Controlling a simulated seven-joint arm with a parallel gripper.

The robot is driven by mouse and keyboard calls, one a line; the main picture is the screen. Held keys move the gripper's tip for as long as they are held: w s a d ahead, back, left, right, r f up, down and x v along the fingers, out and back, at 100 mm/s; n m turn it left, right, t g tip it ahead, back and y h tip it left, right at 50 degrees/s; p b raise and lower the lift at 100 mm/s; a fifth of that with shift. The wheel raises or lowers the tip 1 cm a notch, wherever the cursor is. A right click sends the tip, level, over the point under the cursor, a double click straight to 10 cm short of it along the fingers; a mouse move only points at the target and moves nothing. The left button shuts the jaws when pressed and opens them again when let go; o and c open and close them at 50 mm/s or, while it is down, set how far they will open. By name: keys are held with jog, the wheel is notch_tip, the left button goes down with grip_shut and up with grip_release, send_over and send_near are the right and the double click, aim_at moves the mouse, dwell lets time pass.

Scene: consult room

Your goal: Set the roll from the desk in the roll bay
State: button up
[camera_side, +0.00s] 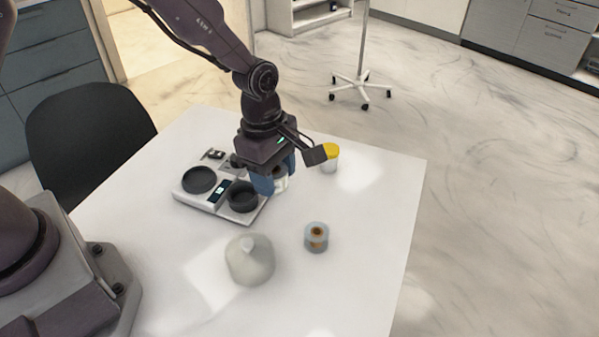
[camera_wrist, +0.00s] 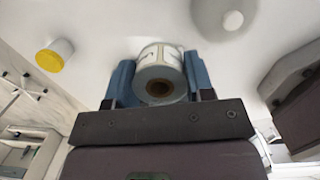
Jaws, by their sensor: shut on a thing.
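My gripper (camera_side: 277,184) has blue fingers and hangs over the right side of a white station (camera_side: 182,194) on the desk (camera_side: 150,226). In the wrist view, my gripper (camera_wrist: 160,82) is shut on a white roll (camera_wrist: 158,60) with a brown core. A little of this roll (camera_side: 281,183) shows pale between the fingers in the side view. The station has two round black wells (camera_side: 199,180) (camera_side: 242,197) and a small display between them. I cannot tell which part is the roll bay. The gripper hides part of the station's right side.
A grey spool (camera_side: 317,231) with a copper-coloured core stands on the desk. A pale cone-topped object (camera_side: 250,262) is to its left. A yellow-lidded cup (camera_side: 331,153) stands right of my gripper. The desk's right part is mostly clear. A black chair (camera_side: 85,125) is behind.

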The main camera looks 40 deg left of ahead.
jog(key=shift+s+a+r, duration=0.2)
jog(key=shift+s+a, duration=0.1)
jog(key=shift+s, duration=0.05)
jog(key=a+n, duration=0.3)
jog(key=a, duration=0.7)
jog(key=n, duration=0.2)
send_over(201, 180)
notch_tip(201, 180, down, 3)
jog(key=shift+s+a+r, duration=0.1)
jog(key=shift+a, duration=0.05)
jog(key=shift+s+f, duration=0.15)
jog(key=shift+f, duration=0.05)
jog(key=shift+f+t, duration=0.1)
jog(key=shift+t, duration=0.2)
jog(key=shift+f, duration=1.85)
jog(key=shift+f, duration=1.1)
